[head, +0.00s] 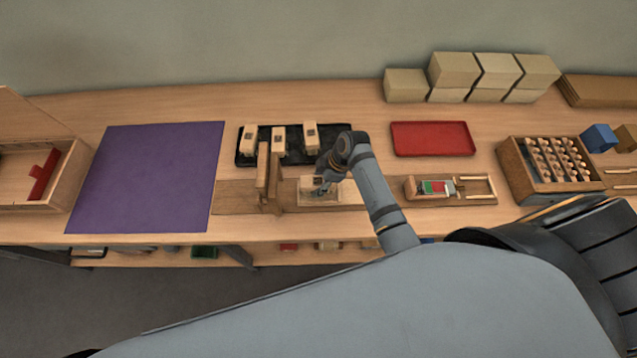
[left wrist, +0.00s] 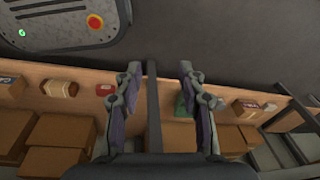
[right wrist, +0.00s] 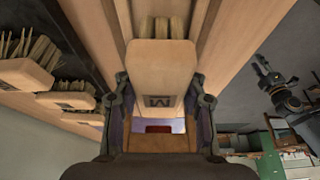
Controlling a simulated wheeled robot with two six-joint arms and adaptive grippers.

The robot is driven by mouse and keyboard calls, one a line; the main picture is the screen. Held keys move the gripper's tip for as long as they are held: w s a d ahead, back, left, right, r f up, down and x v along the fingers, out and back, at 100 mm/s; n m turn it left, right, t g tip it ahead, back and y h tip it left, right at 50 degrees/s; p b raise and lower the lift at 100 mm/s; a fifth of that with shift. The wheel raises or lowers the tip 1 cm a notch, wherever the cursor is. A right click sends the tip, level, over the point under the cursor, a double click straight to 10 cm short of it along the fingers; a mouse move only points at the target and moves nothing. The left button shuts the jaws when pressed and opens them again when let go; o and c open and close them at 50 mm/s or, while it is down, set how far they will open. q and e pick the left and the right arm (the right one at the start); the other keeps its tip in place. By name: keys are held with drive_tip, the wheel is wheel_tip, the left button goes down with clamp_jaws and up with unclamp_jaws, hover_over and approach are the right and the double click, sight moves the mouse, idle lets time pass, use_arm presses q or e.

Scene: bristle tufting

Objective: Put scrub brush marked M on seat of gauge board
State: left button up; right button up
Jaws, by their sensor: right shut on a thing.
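The scrub brush marked M (right wrist: 163,75) is a pale wooden block with its mark facing the right wrist camera and bristles at its far end. My right gripper (right wrist: 160,100) is shut on it, one finger at each side. In the head view the held brush (head: 306,184) is at the wooden gauge board (head: 235,196), just right of its upright posts (head: 268,175). I cannot tell whether it touches the board; the gripper partly hides the seat area. My left gripper (left wrist: 163,100) is open and empty, facing the shelf below the table.
A black tray (head: 292,158) behind the board holds three other brushes. A purple mat (head: 150,175) lies left, a red tray (head: 432,138) back right. A wooden fixture (head: 470,190) and peg rack (head: 520,175) stand right. Stacked boxes (head: 455,70) line the back.

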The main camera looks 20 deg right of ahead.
drive_tip(key=shift+f, duration=0.55)
drive_tip(key=shift+b, duration=0.35)
use_arm(q)
drive_tip(key=shift+s+f, duration=0.75)
drive_tip(key=shift+s, duration=0.1)
drive_tip(key=shift+w+f, duration=0.1)
drive_tip(key=shift+f, duration=0.2)
use_arm(e)
drive_tip(key=shift+f, duration=0.55)
use_arm(q)
drive_tip(key=shift+f+b, duration=0.15)
drive_tip(key=shift+b, duration=0.25)
use_arm(e)
drive_tip(key=shift+s+f, duration=0.2)
drive_tip(key=shift+f, duration=0.15)
drive_tip(key=o, duration=1.4)
drive_tip(key=shift+w+f, duration=0.1)
drive_tip(key=shift+w, duration=0.15)
use_arm(q)
drive_tip(key=shift+w, duration=0.1)
